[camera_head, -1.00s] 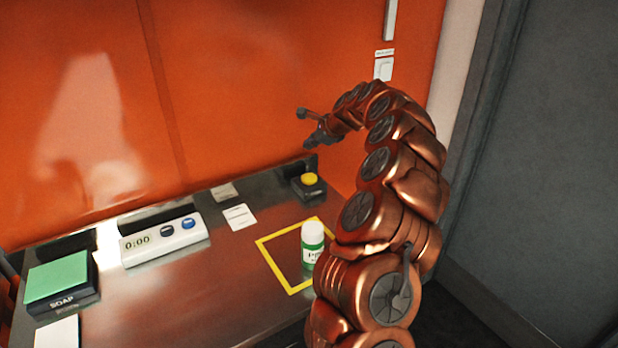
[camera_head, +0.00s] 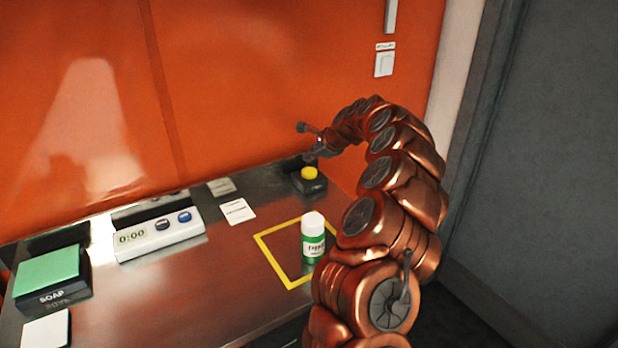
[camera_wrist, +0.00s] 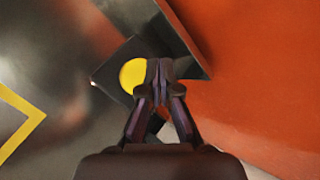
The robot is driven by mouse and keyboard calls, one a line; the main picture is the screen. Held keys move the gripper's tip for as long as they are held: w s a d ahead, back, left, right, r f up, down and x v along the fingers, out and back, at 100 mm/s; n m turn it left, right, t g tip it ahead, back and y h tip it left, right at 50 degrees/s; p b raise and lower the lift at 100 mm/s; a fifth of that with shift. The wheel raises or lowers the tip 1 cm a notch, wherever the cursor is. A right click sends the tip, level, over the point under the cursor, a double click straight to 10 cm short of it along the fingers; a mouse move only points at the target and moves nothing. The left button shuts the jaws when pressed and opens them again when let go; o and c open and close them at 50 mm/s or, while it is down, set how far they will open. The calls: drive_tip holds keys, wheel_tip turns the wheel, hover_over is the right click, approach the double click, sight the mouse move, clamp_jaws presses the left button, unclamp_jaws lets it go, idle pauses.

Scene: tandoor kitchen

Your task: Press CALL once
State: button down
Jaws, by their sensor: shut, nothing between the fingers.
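A black box with a round yellow button (camera_head: 309,173) stands at the back right of the steel counter. No CALL lettering is legible on it. My gripper (camera_head: 313,154) is shut and empty, pointing down close above the button. In the wrist view the closed fingertips (camera_wrist: 160,78) overlap the right side of the yellow button (camera_wrist: 132,75). I cannot tell whether they touch it.
A green-labelled bottle (camera_head: 313,238) stands in a yellow square outline (camera_head: 262,243). A white timer (camera_head: 160,238) and a SOAP box (camera_head: 52,284) with a green top sit left. A switch (camera_head: 384,64) is on the orange wall behind.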

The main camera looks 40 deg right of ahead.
sight(305, 169)
drive_tip(key=shift+f, duration=1.05)
drive_tip(key=shift+f, duration=0.2)
idle(0.6)
drive_tip(key=shift+f, duration=0.2)
drive_tip(key=shift+f, duration=0.5)
idle(0.9)
drive_tip(key=shift+r, duration=0.1)
drive_tip(key=shift+r+p, duration=0.6)
drive_tip(key=shift+r, duration=0.2)
drive_tip(key=shift+r+p, duration=1.75)
drive_tip(key=shift+r, duration=0.8)
